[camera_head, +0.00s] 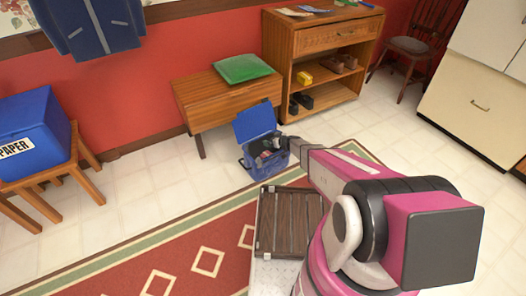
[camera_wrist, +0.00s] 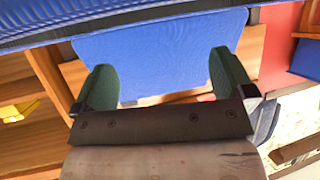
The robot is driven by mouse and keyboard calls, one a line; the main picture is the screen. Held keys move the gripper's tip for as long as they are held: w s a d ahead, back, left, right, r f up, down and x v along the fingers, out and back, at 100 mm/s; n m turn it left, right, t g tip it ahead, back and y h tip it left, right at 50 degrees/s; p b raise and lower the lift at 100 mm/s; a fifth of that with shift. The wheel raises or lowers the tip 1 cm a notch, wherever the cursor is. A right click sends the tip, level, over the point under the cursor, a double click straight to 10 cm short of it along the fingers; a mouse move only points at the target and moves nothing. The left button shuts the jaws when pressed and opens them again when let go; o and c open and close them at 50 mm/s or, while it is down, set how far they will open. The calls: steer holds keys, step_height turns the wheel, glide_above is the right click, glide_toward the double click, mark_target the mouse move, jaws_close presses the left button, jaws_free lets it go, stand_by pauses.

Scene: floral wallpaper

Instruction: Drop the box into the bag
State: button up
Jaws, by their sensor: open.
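A blue bag (camera_head: 247,164) stands on the floor in front of the wooden bench, its lid (camera_head: 254,121) raised. My gripper (camera_wrist: 165,85) is open, with its two green fingers apart and a blue panel, apparently the lid, in view between and beyond them. In the head view my arm reaches to the bag's right side, and the gripper end is at or over its opening. Small dark and reddish shapes show in the opening; I cannot tell whether they are contents or my gripper. A yellow box (camera_head: 304,77) lies on the shelf; a yellow thing also shows in the wrist view (camera_wrist: 18,108).
The wooden bench (camera_head: 193,101) bears a green cushion (camera_head: 242,67). The shelf unit (camera_head: 331,35) right of it holds shoes. A blue paper bin (camera_head: 33,130) sits on a stool at left. A red rug (camera_head: 190,262) and bare tiles lie in front.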

steer(key=v, duration=0.9)
steer(key=shift+s+d, duration=0.2)
steer(key=shift+d, duration=0.05)
steer(key=shift+r, duration=0.1)
